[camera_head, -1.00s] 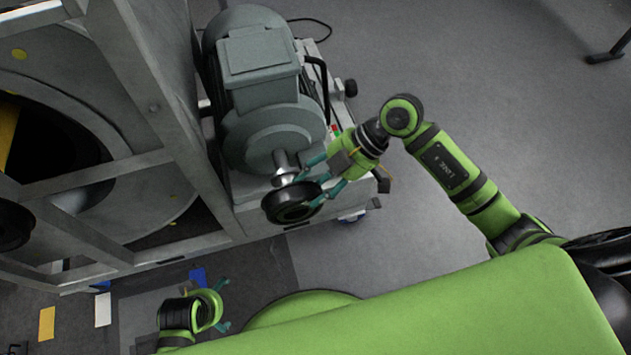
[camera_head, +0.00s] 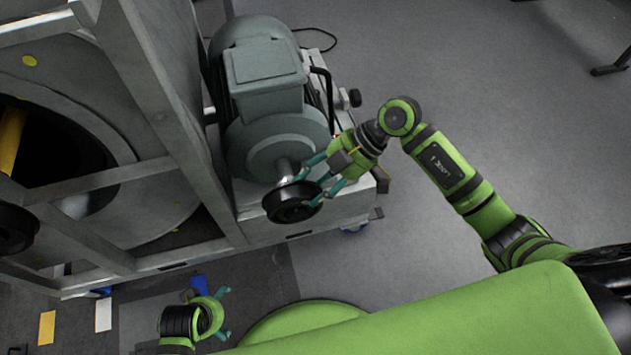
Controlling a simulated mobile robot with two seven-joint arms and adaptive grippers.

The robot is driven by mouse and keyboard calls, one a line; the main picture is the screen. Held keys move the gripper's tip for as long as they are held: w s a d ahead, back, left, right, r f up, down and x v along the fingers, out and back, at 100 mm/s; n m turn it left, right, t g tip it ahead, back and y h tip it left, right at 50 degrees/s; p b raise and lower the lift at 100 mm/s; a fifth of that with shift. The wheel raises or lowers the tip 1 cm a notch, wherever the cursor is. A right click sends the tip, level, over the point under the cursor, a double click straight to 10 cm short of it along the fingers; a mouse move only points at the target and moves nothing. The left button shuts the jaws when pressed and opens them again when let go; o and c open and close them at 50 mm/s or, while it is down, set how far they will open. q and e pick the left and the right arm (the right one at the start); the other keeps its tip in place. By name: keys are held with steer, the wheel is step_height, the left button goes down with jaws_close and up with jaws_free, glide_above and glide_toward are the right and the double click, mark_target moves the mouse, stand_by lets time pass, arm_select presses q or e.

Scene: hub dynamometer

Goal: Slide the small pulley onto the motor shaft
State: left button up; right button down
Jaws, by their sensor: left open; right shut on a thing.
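The small pulley (camera_head: 291,203) is a black grooved wheel at the end of the motor shaft (camera_head: 286,168). The grey motor (camera_head: 268,100) stands on its base in the upper middle. My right gripper (camera_head: 312,183) comes from the right and is shut on the pulley's rim. The pulley lines up closely with the light metal shaft and hides its front end; I cannot tell how far it sits on the shaft. My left gripper (camera_head: 226,312) is open and empty at the lower left, away from the motor.
A grey metal frame with a large drum (camera_head: 60,150) fills the left side, close to the motor. The motor base (camera_head: 345,205) has a black knob (camera_head: 354,97) at its side.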

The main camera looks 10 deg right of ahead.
steer(key=shift+w+r, duration=0.1)
steer(key=shift+w, duration=0.1)
steer(key=shift+w, duration=0.7)
steer(key=shift+w+p, duration=0.35)
steer(key=shift+p, duration=0.1)
stand_by(0.3)
steer(key=shift+c, duration=2.2)
jaws_free()
steer(key=shift+f, duration=0.2)
steer(key=o, duration=0.3)
steer(key=shift+f, duration=0.1)
